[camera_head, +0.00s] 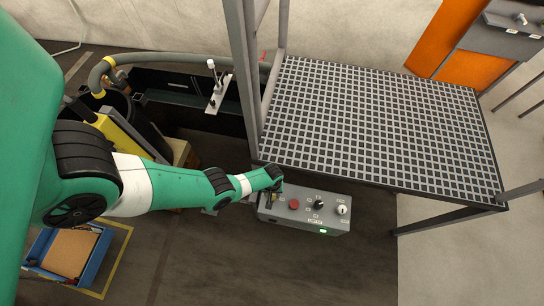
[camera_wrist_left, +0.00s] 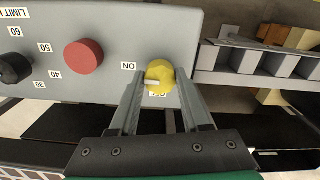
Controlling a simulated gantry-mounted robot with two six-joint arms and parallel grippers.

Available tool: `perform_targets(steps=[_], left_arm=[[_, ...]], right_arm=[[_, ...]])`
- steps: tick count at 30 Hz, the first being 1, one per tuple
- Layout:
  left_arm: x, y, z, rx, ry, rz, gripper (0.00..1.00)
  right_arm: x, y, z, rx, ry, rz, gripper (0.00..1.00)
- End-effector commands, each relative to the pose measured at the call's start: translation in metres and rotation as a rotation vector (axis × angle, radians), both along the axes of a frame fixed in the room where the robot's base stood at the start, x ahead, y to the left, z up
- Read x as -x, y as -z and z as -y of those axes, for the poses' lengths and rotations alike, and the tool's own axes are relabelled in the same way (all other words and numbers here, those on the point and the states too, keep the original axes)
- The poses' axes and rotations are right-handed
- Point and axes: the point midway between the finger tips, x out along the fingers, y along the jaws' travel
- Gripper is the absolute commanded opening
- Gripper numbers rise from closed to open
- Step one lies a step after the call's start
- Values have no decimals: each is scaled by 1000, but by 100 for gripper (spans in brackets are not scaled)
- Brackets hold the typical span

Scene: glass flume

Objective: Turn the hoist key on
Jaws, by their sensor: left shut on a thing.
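The hoist key is a round yellow knob (camera_wrist_left: 160,72) on the grey control box, with a pale bar on its lower left side in the left wrist view. An ON label is to its left, and a partly hidden OFF label is just below it. My left gripper (camera_wrist_left: 158,88) is shut on the key, one finger on each side. In the head view my left gripper (camera_head: 270,196) is at the left end of the control box (camera_head: 318,222), and the key is hard to make out there. My right gripper is not in view.
The box also carries a red button (camera_head: 294,204), a black dial (camera_head: 320,204), a white knob (camera_head: 342,210) and a lit green lamp (camera_head: 323,231). A grated platform (camera_head: 380,125) with a metal frame stands just behind. Open floor lies in front of the box.

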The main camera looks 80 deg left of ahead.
Motion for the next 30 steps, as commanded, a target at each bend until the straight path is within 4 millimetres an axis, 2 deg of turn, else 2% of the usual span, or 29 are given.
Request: perform_targets(steps=[18,19,23,30], left_arm=[[0,1,0,-1,-47,1,0],[0,1,0,-1,-47,1,51],[0,1,0,-1,-47,0,74],[0,0,0,0,-46,0,76]], right_arm=[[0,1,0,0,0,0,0],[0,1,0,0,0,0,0],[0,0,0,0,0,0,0],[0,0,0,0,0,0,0]])
